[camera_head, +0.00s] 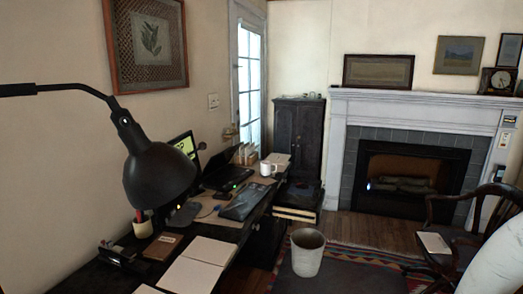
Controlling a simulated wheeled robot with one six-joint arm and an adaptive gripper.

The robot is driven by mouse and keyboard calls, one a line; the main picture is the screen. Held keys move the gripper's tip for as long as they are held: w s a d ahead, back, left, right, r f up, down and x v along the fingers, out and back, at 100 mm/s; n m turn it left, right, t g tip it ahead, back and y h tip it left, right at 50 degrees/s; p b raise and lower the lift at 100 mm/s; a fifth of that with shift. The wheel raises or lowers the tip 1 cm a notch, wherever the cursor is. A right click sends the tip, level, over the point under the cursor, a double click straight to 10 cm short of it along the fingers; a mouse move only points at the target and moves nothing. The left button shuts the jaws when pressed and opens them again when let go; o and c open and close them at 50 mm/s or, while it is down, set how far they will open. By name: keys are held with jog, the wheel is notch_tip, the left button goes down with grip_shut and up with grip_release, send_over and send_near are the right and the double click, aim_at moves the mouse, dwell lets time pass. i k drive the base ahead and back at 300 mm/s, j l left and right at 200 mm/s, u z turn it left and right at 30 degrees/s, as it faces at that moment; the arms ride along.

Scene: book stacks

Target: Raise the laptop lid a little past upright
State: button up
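A dark laptop (231,179) stands on the desk, behind and to the right of the lamp. Its dark lid (219,162) appears raised on the left side, by the wall. The lid's exact angle is hard to tell at this size. A dark flat object (245,202) lies on the desk in front of the laptop. My gripper is not in view. A smooth white rounded shape (497,268) at the bottom right corner may be part of my arm.
A black desk lamp (158,172) hangs over the near desk and partly covers a lit monitor (185,148). A white mug (267,169) stands beyond the laptop. Papers (197,264) lie near. A bin (307,254) and wooden chair (470,235) stand on the floor.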

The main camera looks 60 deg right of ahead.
aim_at(220, 161)
jog(key=z, duration=1.15)
jog(key=i+l, duration=0.15)
jog(key=i, duration=0.25)
jog(key=i+l, duration=0.15)
jog(key=i, duration=0.2)
jog(key=i+l, duration=0.2)
jog(key=i, duration=0.2)
